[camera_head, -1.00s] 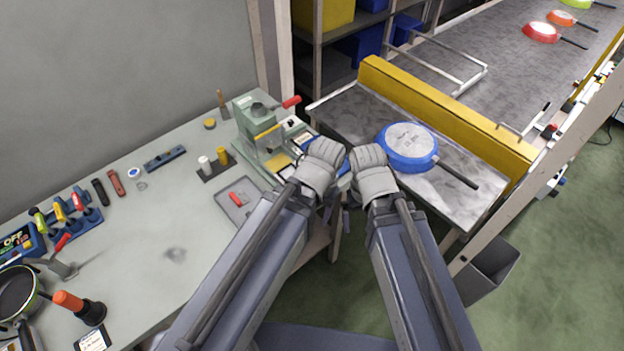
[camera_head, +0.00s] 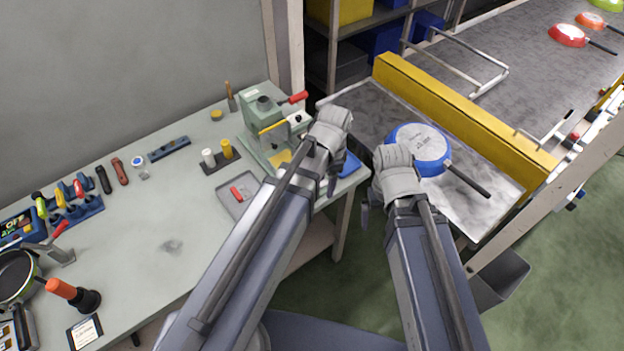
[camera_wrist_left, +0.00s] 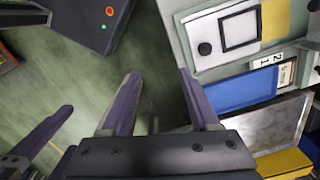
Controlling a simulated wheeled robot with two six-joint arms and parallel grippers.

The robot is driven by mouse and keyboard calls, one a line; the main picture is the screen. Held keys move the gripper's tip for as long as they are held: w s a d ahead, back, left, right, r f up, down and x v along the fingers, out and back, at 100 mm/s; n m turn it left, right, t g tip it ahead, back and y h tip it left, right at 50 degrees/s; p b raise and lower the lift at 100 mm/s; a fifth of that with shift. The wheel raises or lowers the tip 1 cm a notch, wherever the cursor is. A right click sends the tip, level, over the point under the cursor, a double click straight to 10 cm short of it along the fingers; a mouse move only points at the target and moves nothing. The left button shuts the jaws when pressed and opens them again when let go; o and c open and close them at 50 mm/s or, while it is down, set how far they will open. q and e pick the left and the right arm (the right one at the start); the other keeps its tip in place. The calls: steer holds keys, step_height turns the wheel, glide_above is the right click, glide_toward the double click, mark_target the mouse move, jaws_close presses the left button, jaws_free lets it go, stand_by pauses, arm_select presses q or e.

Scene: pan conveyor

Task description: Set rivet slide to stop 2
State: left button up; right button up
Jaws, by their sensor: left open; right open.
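The green rivet press (camera_head: 262,125) stands on the bench's back right corner, with a red-handled lever on top. In the left wrist view its pale side (camera_wrist_left: 195,58) shows a black knob (camera_wrist_left: 205,48), a dark-framed plate (camera_wrist_left: 240,31) and a small white label (camera_wrist_left: 268,60) with digits that look like 1 and 2. I cannot tell which part is the slide or its stop. My left gripper (camera_wrist_left: 158,78) is open and empty, its right finger close to the press's blue part (camera_wrist_left: 243,90). My right gripper (camera_head: 375,212) is open and empty, right of the bench edge.
A blue pan (camera_head: 428,160) lies on the conveyor end, before a yellow barrier (camera_head: 460,110). A grey tray (camera_head: 232,207) with a red item and a block with white and yellow pegs (camera_head: 222,163) stand left of the press.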

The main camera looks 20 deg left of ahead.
arm_select(q)
steer(key=w+a+m, duration=0.1)
steer(key=w, duration=0.1)
steer(key=w+a+m, duration=0.2)
steer(key=w+a+f+m+b, duration=0.1)
steer(key=w+a+m, duration=0.1)
steer(key=shift+f+h, duration=0.1)
steer(key=shift+h, duration=0.2)
steer(key=shift+w+a+m, duration=0.2)
steer(key=shift+a+m, duration=0.2)
steer(key=shift+m, duration=0.1)
step_height(320, 180, down, 8)
steer(key=b, duration=0.8)
steer(key=shift+c, duration=0.3)
jaws_close()
